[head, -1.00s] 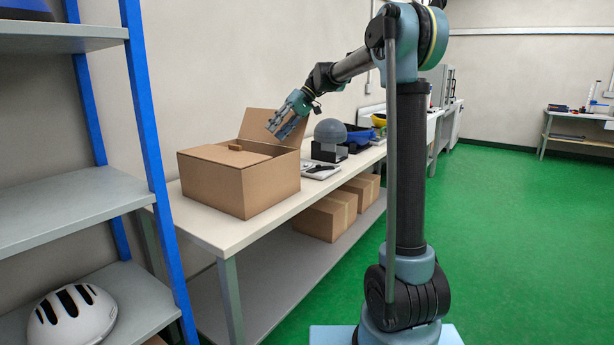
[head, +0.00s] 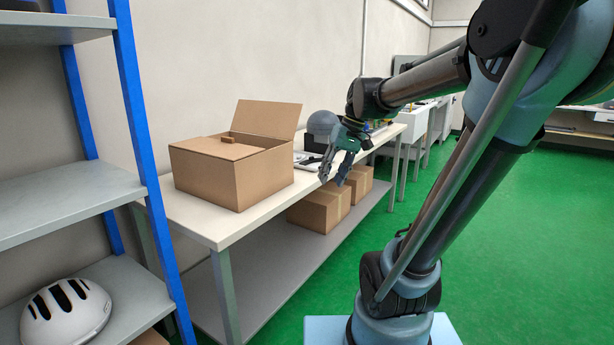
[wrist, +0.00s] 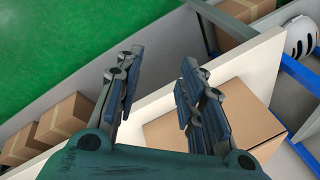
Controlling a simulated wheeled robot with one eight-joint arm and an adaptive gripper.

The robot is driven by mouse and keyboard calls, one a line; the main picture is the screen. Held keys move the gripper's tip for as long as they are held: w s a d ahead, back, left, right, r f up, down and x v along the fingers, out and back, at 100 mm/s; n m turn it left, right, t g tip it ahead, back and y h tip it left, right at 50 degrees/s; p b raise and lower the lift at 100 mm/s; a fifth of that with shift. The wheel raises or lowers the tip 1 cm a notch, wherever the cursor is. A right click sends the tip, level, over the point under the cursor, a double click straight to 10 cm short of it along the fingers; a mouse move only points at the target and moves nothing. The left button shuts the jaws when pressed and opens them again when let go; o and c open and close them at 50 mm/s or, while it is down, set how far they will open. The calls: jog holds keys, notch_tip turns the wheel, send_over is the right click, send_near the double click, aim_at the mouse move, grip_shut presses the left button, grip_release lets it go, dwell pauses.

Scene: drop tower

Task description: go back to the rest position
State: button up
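My gripper (head: 336,168) is in front of the table's front edge, to the right of the open cardboard box, pointing down. In the wrist view my gripper (wrist: 157,85) shows two fingers spread apart with nothing between them, so it is open and empty. The open cardboard box (head: 236,180) stands on the table (head: 215,226) with one flap up. Its side also shows in the wrist view (wrist: 235,110), partly hidden by a finger.
A blue-framed shelf (head: 70,203) with a white helmet (head: 66,312) stands at the left. A grey dome (head: 321,123) is on the table behind my gripper. Closed boxes (head: 320,210) sit on the lower shelf. The green floor (head: 520,240) at the right is clear.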

jog(key=s+d+f+m+t+h, duration=0.1)
jog(key=s+d+f+h, duration=0.1)
jog(key=s+d+f, duration=0.4)
jog(key=s+d+f+m+h, duration=0.1)
jog(key=s+d+f+m, duration=0.1)
jog(key=s+d+f, duration=0.3)
jog(key=s+f, duration=0.3)
jog(key=f, duration=0.3)
jog(key=shift+s+d+t+h, duration=0.35)
jog(key=shift+s+t+h, duration=0.05)
